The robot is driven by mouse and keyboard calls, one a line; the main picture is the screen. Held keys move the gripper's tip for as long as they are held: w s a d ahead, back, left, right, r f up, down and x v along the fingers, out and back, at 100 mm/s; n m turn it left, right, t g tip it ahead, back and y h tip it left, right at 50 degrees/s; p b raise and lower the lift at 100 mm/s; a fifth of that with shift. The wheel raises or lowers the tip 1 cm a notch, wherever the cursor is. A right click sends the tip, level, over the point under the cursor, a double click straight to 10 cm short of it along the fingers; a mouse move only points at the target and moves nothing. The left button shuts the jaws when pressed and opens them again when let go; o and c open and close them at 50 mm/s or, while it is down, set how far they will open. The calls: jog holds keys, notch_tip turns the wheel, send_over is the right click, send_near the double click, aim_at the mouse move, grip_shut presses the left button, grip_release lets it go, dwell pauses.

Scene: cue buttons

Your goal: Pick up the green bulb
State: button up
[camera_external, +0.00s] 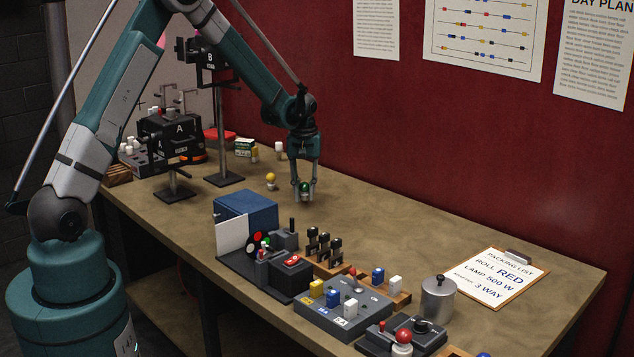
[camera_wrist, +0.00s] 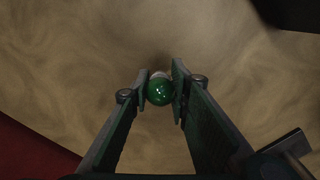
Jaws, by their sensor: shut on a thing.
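The green bulb (camera_external: 305,187) is between the fingertips of my gripper (camera_external: 304,192), near the back middle of the table. In the wrist view the round green glass of the bulb (camera_wrist: 160,92) sits between the two finger pads of my gripper (camera_wrist: 159,90), which are shut on it. A pale base shows just behind the glass. I cannot tell for sure whether the bulb touches the tabletop or hangs slightly above it.
A yellow bulb (camera_external: 271,181) stands to the left of my gripper. A blue box (camera_external: 247,211) and a button panel (camera_external: 343,308) are nearer the front. A clipboard (camera_external: 500,277) lies at the right. The tabletop (camera_external: 400,225) right of my gripper is clear.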

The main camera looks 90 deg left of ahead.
notch_tip(320, 180, up, 8)
jog(key=shift+r, duration=0.15)
dwell(0.3)
dwell(0.6)
